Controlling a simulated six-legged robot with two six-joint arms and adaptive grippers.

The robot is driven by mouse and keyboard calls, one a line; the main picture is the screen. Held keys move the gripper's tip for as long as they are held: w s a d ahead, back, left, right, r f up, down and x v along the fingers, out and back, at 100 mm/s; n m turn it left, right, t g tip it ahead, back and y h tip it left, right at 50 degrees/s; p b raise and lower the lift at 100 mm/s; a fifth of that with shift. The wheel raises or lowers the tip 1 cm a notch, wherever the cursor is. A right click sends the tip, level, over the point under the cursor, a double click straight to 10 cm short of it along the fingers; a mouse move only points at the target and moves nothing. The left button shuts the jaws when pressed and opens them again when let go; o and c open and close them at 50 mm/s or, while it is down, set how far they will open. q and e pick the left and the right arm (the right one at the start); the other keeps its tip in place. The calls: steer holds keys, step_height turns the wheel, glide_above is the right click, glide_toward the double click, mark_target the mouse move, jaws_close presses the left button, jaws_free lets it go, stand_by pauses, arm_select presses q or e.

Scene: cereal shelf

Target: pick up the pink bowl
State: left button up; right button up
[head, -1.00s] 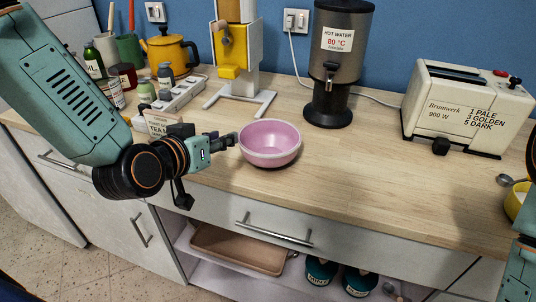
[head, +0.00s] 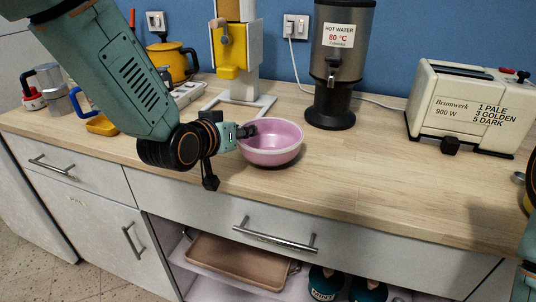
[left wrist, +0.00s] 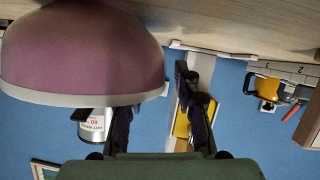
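The pink bowl (head: 272,145) stands upright on the wooden counter, left of the picture's middle in the head view. In the left wrist view, which is upside down, the bowl (left wrist: 80,50) fills the upper left, its pale rim downward. My left gripper (head: 247,131) is at the bowl's left rim. In the left wrist view its fingers are spread apart: one is partly hidden behind the bowl's rim, the other stands outside the bowl. No grip on the rim shows. My right gripper is out of view; only part of that arm shows at the right edge.
The hot water dispenser (head: 340,65) stands behind the bowl to the right. A white stand with a yellow box (head: 235,55) is behind it. A toaster (head: 470,108) is at the right. The counter between bowl and toaster is clear. A tray (head: 237,262) lies on the shelf below.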

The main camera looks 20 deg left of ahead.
arm_select(q)
steer(key=shift+x, duration=0.75)
steer(key=shift+s+r, duration=0.2)
steer(key=shift+c, duration=0.4)
steer(key=shift+w+d+f, duration=0.1)
steer(key=shift+w+d, duration=0.05)
jaws_close()
